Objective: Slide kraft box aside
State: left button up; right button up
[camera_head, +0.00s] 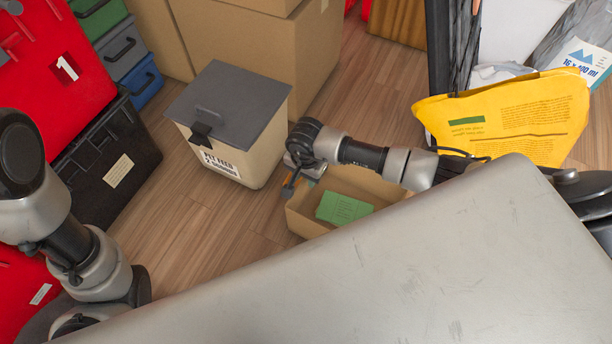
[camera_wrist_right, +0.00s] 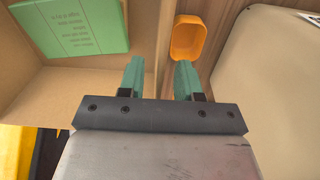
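The kraft box (camera_head: 297,221) is an open cardboard box on the wood floor, partly hidden by my right arm and a grey surface. A green printed block (camera_head: 342,208) lies inside it; the block also shows in the right wrist view (camera_wrist_right: 72,27). My right gripper (camera_wrist_right: 160,78) is open at the box's left wall. In the wrist view the box wall (camera_wrist_right: 144,45) runs between the two green fingers, one inside the box and one outside; contact cannot be told. A small orange bin (camera_wrist_right: 188,38) is just beyond the outer finger. My left gripper is out of view.
A cream bin with a grey lid (camera_head: 228,103) stands left of the kraft box, with a floor gap between them. A yellow bag (camera_head: 505,118) lies to the right. Large cartons (camera_head: 245,45) stand behind. Black and red totes (camera_head: 108,150) are at left. Floor (camera_head: 200,225) is clear at front left.

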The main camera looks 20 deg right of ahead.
jog(key=shift+c, duration=0.5)
grip_shut()
dwell(0.9)
